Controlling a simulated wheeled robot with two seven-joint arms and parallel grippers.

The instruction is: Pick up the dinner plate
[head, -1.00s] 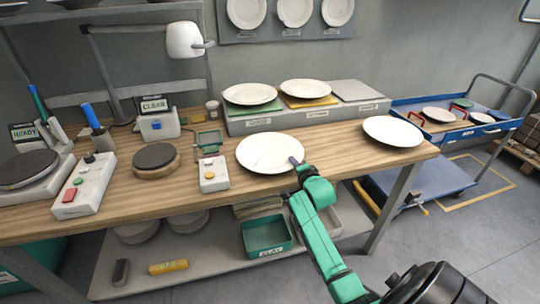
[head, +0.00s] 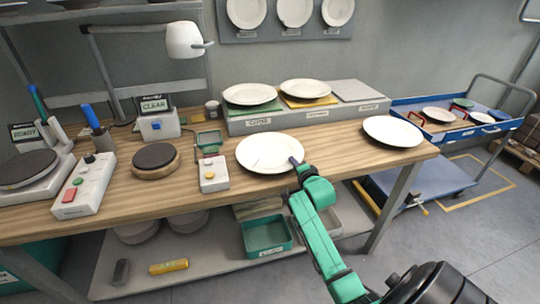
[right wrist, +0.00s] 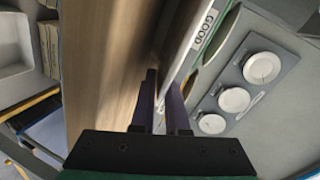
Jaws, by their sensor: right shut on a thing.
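Whether the plate is clear of the wood cannot be told. In the right wrist view the two dark fingers (right wrist: 163,88) point along the bench, and the plate between them cannot be made out clearly. A second white plate (head: 393,131) lies at the bench's right end, apart from the gripper. My left gripper is not in view.
A grey stand labelled GOOD (head: 262,124) at the back carries two plates on coloured pads; its right pad is empty. A control box (head: 213,174) stands just left of the held plate, with a round dark disc (head: 155,156) beyond. A blue cart (head: 455,130) stands right.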

